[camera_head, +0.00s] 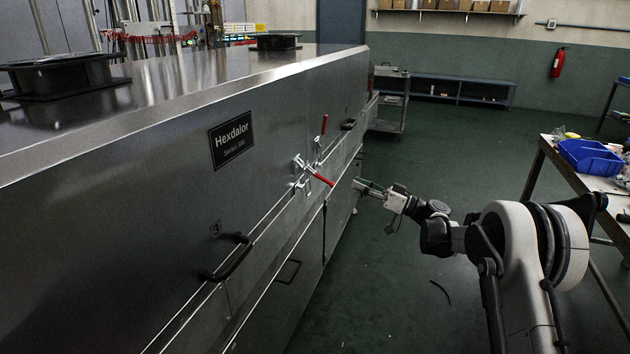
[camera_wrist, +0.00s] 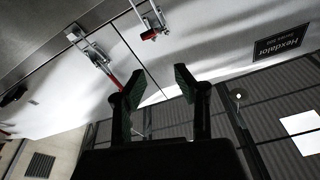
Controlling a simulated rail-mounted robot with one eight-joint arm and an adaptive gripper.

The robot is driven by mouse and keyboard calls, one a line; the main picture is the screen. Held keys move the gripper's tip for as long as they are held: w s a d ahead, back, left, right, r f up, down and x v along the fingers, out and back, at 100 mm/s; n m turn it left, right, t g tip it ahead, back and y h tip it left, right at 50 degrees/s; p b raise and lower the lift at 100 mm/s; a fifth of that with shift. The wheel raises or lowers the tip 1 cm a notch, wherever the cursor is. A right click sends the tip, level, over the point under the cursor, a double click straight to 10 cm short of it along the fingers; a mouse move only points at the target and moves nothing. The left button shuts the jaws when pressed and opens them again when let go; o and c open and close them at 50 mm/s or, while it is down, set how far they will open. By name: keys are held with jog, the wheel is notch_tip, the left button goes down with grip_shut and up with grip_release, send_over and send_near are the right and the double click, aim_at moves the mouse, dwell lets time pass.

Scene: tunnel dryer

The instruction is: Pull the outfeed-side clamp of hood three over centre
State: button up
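Two metal toggle clamps with red handles sit on the dryer's side. The nearer clamp (camera_head: 302,186) has its handle (camera_head: 323,179) pointing outward; in the wrist view this clamp (camera_wrist: 150,22) is on the plate side of a seam. The farther clamp (camera_head: 318,157) has its handle (camera_head: 324,125) upright; it also shows in the wrist view (camera_wrist: 92,50). A faint mark like a 3 (camera_head: 216,229) is on the near hood. No label shows which side is outfeed. My gripper (camera_head: 366,187) is open and empty, apart from both clamps; its fingers (camera_wrist: 157,93) are spread.
The hood carries a Hexdalor plate (camera_head: 231,138) and a black handle (camera_head: 229,258). Another black handle (camera_head: 349,124) is farther along. A workbench (camera_head: 548,150) with a blue bin (camera_head: 590,157) stands at the right. The green floor between dryer and bench is mostly clear.

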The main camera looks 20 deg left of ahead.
aim_at(314, 174)
notch_tip(314, 174, down, 5)
jog(key=a+n+y, duration=0.1)
jog(key=a+y, duration=0.1)
jog(key=shift+g, duration=0.4)
jog(key=b+x, duration=0.4)
jog(key=x, duration=0.9)
jog(key=shift+w+f, duration=0.1)
jog(key=shift+w, duration=0.05)
grip_shut()
